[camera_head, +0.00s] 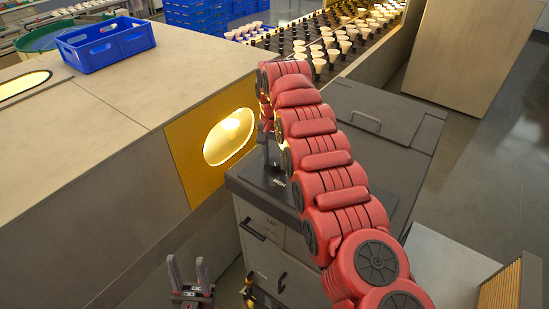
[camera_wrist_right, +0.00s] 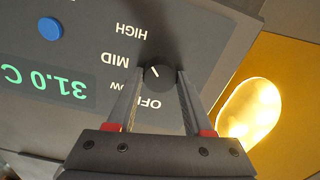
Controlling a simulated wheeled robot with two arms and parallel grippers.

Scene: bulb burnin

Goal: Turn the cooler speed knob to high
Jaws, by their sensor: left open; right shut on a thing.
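The black speed knob (camera_wrist_right: 158,77) shows in the right wrist view, with a white mark on its upper-left side, roughly toward MID. HIGH, MID, LOW and OFF labels are printed around it, upside down here. My right gripper (camera_wrist_right: 162,74) is shut on the knob, one finger on each side; the fingertips partly cover it and the LOW and OFF labels. In the head view my right gripper (camera_head: 271,156) points down at the dark top of the cooler (camera_head: 245,183); the knob is hidden there. My left gripper (camera_head: 191,276) is open and empty, low in front.
A green display (camera_wrist_right: 48,82) reads 31.0 C beside a blue button (camera_wrist_right: 50,29). A yellow panel (camera_head: 180,146) with a glowing oval opening stands left of the cooler. A blue crate (camera_head: 105,45) sits on the counter (camera_head: 60,130). Rows of bulbs (camera_head: 330,40) stand behind.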

